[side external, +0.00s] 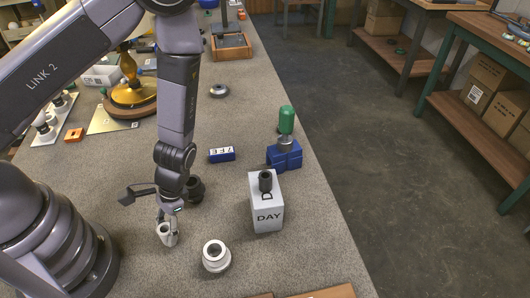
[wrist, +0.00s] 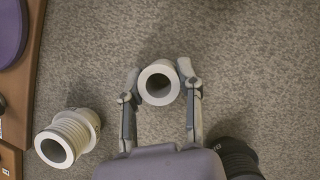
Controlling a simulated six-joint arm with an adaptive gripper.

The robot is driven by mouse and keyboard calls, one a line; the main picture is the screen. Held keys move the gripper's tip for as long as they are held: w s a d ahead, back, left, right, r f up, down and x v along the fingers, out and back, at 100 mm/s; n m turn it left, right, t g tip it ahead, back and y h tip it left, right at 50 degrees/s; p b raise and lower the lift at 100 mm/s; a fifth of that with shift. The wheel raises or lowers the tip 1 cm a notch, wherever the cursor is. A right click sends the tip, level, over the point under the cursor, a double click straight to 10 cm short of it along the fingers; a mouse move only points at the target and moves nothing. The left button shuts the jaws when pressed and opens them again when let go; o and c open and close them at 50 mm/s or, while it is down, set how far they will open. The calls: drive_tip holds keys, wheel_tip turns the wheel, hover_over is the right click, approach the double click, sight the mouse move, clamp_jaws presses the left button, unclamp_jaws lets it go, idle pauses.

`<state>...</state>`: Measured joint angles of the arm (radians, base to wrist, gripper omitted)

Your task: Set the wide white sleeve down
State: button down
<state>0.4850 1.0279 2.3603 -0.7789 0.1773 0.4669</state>
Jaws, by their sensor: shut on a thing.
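The wide white sleeve (side external: 166,238) is a plain, hollow cylinder, held between the fingertips of my gripper (side external: 168,217). In the wrist view the sleeve (wrist: 157,67) shows its open end, with one finger of my gripper (wrist: 161,77) on each side. It is low over the grey bench top, and I cannot tell whether its bottom touches the bench. A second white part (side external: 216,256), ribbed and with a hole, rests apart to the right; in the wrist view this ribbed part (wrist: 68,137) is at lower left.
A dark round part (side external: 194,188) stands just behind my gripper. A white DAY block (side external: 266,203) with a black piece on top is to the right. A blue block (side external: 284,155) holds a green-handled tool.

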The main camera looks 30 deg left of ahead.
drive_tip(key=r, duration=0.9)
drive_tip(key=shift+w+d, duration=0.2)
drive_tip(key=w+d+n+h, duration=0.2)
drive_tip(key=w+d+n, duration=0.2)
drive_tip(key=d, duration=0.3)
drive_tip(key=n+h, duration=0.1)
drive_tip(key=n, duration=0.4)
hover_over(323, 258)
drive_tip(key=a, duration=0.2)
drive_tip(key=shift+t, duration=0.4)
drive_tip(key=f, duration=0.5)
drive_tip(key=shift+w+d+f, duration=0.1)
drive_tip(key=shift+w+d, duration=0.1)
drive_tip(key=shift+w, duration=0.05)
drive_tip(key=shift+w+d+f, duration=0.25)
drive_tip(key=shift+d+f, duration=0.05)
drive_tip(key=shift+f, duration=0.1)
drive_tip(key=shift+w+d+f, duration=0.1)
drive_tip(key=shift+f, duration=1.6)
